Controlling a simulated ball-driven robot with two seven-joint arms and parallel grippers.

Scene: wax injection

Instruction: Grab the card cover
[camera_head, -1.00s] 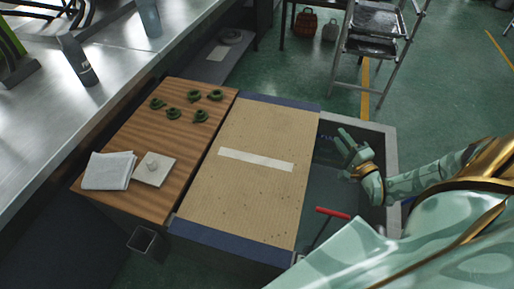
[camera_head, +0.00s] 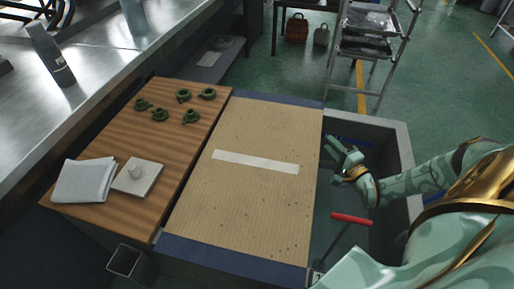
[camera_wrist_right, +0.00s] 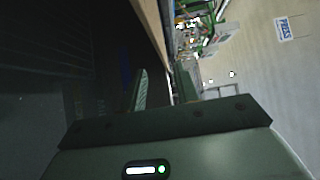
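The card cover (camera_head: 262,190) is a flat tan cardboard sheet with a white strip across its middle, lying over the bin in the head view. My right gripper (camera_head: 330,154) is at the cover's right edge, above the bin's uncovered part. In the right wrist view the two fingers (camera_wrist_right: 161,88) are apart, with a gap between them. A tan edge (camera_wrist_right: 152,28), probably the cover's, runs toward that gap; I cannot tell if it is between the fingers or touching them. My left gripper is not in view.
A wooden board (camera_head: 150,138) to the left holds several green pieces (camera_head: 184,96), a white cloth (camera_head: 84,180) and a white plate with a knob (camera_head: 138,178). A red-handled tool (camera_head: 351,219) stands in the bin, whose grey rim (camera_head: 400,150) borders my right arm.

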